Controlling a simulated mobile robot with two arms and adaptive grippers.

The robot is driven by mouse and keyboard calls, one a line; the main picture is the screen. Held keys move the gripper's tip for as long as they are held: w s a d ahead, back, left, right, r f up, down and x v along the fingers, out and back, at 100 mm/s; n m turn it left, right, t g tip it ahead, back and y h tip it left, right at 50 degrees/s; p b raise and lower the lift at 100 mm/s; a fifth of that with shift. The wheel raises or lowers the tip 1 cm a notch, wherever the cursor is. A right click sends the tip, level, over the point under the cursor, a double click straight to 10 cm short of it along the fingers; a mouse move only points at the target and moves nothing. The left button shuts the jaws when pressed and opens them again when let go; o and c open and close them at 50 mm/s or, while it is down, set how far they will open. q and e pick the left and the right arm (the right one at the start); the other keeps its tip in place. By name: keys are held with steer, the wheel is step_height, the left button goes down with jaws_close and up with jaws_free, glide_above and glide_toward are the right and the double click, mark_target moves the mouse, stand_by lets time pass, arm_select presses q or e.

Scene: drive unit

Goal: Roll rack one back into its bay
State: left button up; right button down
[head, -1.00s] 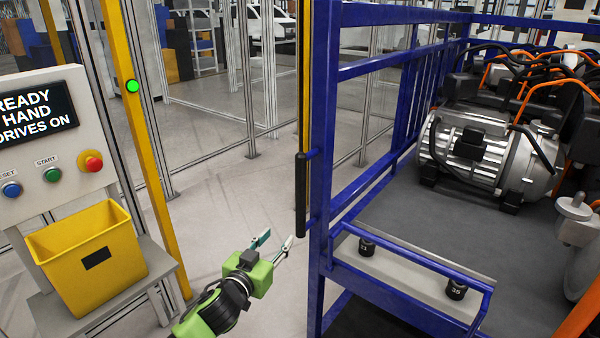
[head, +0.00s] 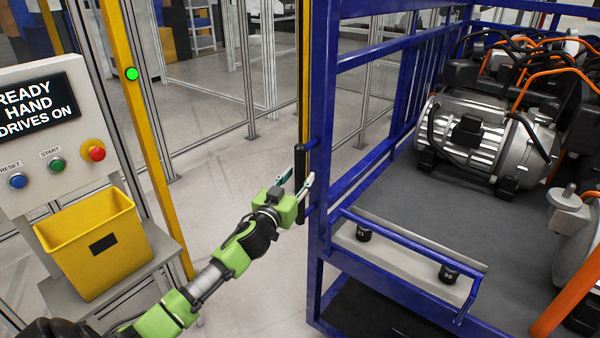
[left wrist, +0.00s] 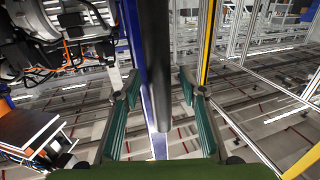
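The rack (head: 320,70) is a blue tube frame filling the right of the head view, with silver motors (head: 485,145) on its grey deck. A black upright handle (head: 300,165) is fixed to its near left post. My left gripper (head: 299,186) reaches the handle from the lower left. In the left wrist view, the handle (left wrist: 155,50) stands between the two spread fingers (left wrist: 158,88), with gaps on both sides. The left gripper is open. The head view does not show my right gripper. Rack numbers are not readable, and I cannot tell where the bay is.
A control panel (head: 50,130) with a lit screen and buttons stands at the left, above a yellow bin (head: 92,245). A yellow post (head: 150,150) carries a green light (head: 131,74). Open floor (head: 230,170) lies between post and rack, with fencing behind.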

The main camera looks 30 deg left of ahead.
arm_select(q)
steer(key=shift+w+a, duration=0.1)
steer(key=shift+w, duration=0.7)
arm_select(e)
steer(key=shift+d+r, duration=0.15)
steer(key=shift+r, duration=0.05)
steer(key=shift+d, duration=0.2)
arm_select(q)
jaws_close()
arm_select(e)
steer(key=shift+d, duration=0.1)
